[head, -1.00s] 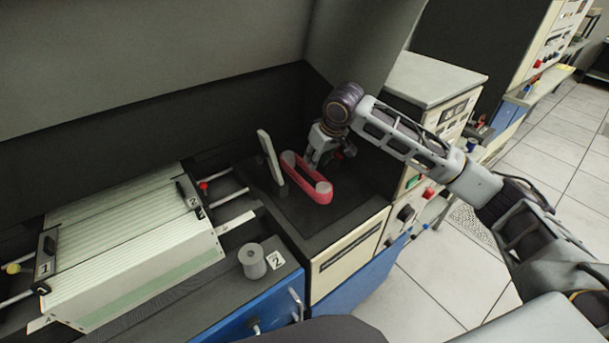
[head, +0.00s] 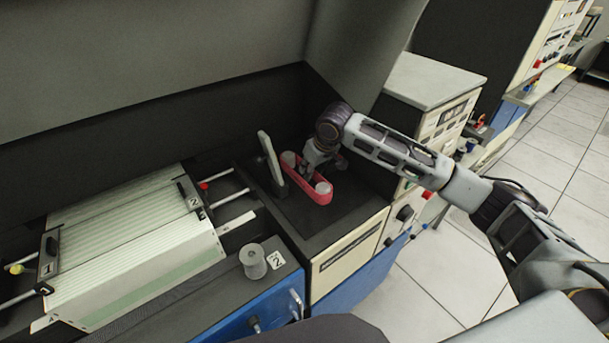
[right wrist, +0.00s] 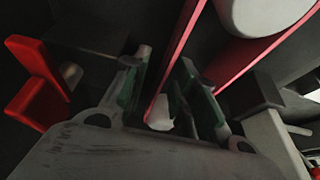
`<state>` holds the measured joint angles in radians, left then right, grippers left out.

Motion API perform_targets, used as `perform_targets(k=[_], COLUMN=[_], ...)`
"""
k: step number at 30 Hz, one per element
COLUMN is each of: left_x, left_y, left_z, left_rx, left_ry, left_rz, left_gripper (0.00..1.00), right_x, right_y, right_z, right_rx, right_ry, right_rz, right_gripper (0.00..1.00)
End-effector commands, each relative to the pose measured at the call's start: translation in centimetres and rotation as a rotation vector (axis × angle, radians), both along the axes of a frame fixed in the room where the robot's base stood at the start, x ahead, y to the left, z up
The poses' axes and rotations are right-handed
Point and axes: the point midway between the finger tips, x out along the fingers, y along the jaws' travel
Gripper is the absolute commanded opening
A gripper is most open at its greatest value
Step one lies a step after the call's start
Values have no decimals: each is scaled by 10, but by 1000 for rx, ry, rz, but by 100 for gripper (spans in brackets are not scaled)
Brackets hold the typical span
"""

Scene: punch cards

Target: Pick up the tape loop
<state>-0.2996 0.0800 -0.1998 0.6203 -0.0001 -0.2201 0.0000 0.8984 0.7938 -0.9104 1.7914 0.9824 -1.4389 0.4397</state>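The tape loop (head: 319,195) is a red band stretched around two pale rollers on the dark recessed deck. My right gripper (head: 314,163) is down at the loop, reaching in from behind and the right. In the right wrist view, a strand of the tape loop (right wrist: 178,55) runs between the two green-padded fingers of my right gripper (right wrist: 165,85). The fingers stand apart, with gaps visible beside the strand, so they look open around it. One pale roller (right wrist: 270,12) shows at the top right. My left gripper is out of view.
An upright pale plate (head: 270,158) stands close left of the loop. A ribbed cream card tray (head: 130,245) and a grey spool (head: 252,262) are further left. A cabinet (head: 430,80) bounds the right. A red angular part (right wrist: 38,85) shows in the right wrist view.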

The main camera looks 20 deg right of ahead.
Motion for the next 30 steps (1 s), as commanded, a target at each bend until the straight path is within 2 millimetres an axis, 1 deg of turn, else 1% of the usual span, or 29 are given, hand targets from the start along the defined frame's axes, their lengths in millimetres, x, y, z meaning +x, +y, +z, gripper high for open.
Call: perform_targets(k=[14,21,30], left_x=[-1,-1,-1], left_y=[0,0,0], left_z=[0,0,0], left_rx=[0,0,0], left_ry=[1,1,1], left_rz=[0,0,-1], left_gripper=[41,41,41], right_x=[1,1,1], right_y=[0,0,0], right_z=[-1,-1,-1], right_rx=[0,0,0], right_ry=[-1,-1,-1], right_rz=[0,0,0], right_gripper=[28,0,0])
